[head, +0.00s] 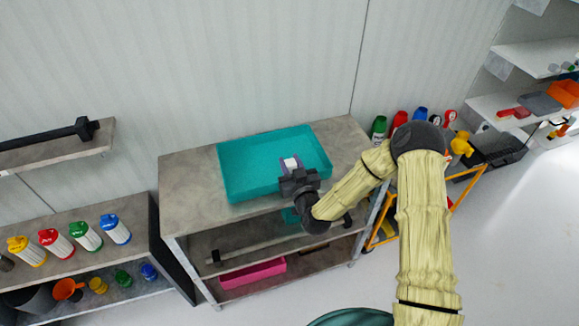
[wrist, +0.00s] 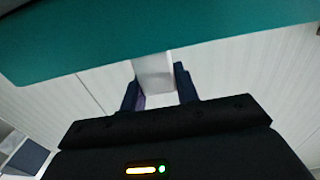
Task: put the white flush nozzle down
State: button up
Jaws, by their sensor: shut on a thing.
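The white flush nozzle (head: 290,163) is held in my gripper (head: 289,166), over the teal tray (head: 240,175) on the grey shelf unit's top. In the wrist view the nozzle (wrist: 155,72) sits between the two dark fingers of my gripper (wrist: 160,90), which are shut on it. The teal tray (wrist: 60,50) spans the top of the wrist view. The tray looks empty in the head view. I cannot tell whether the nozzle touches the tray. The nozzle's far end is hard to make out.
The grey shelf top (head: 187,178) has free room left of the tray. A pink bin (head: 252,273) lies on the bottom shelf. Several coloured bottles stand on the left shelf, including a blue one (head: 116,229). An orange-framed cart (head: 377,235) stands to the right.

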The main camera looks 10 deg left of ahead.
jog(key=shift+a+f, duration=0.1)
jog(key=shift+f, duration=0.65)
jog(key=shift+f, duration=0.2)
jog(key=o, duration=1.1)
jog(key=shift+c, duration=0.2)
jog(key=shift+r, duration=0.1)
jog(key=shift+r, duration=0.15)
jog(key=b+v, duration=0.2)
jog(key=v, duration=1)
